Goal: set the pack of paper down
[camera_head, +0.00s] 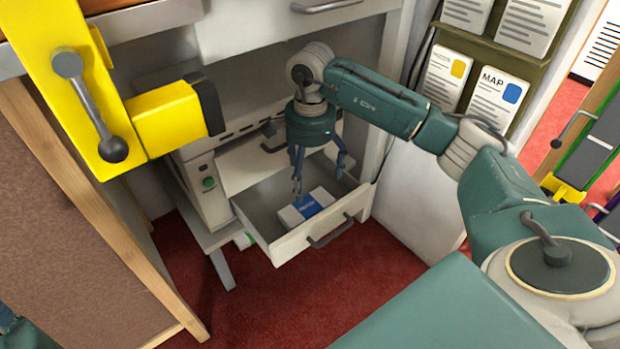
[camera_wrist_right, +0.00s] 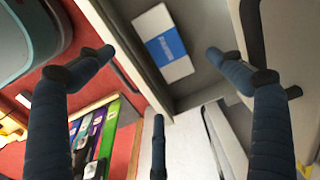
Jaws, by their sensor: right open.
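The pack of paper (camera_head: 306,206) is white with a blue label. It lies inside an open drawer (camera_head: 285,246) low in the grey cabinet. It also shows in the right wrist view (camera_wrist_right: 163,45), flat on the drawer floor and apart from my fingers. My right gripper (camera_head: 318,182) is above the drawer, pointing down, with its fingers spread and nothing between them. In the right wrist view its fingers (camera_wrist_right: 165,90) stand wide apart. My left gripper is not seen; a bit of dark green at the lower left edge may be my left arm.
A yellow machine part with a grey lever (camera_head: 88,100) juts in at upper left. A brown board with a wooden frame (camera_head: 95,215) leans at left. A rack of printed sheets (camera_head: 488,90) hangs at upper right. Red carpet (camera_head: 290,310) lies clear before the drawer.

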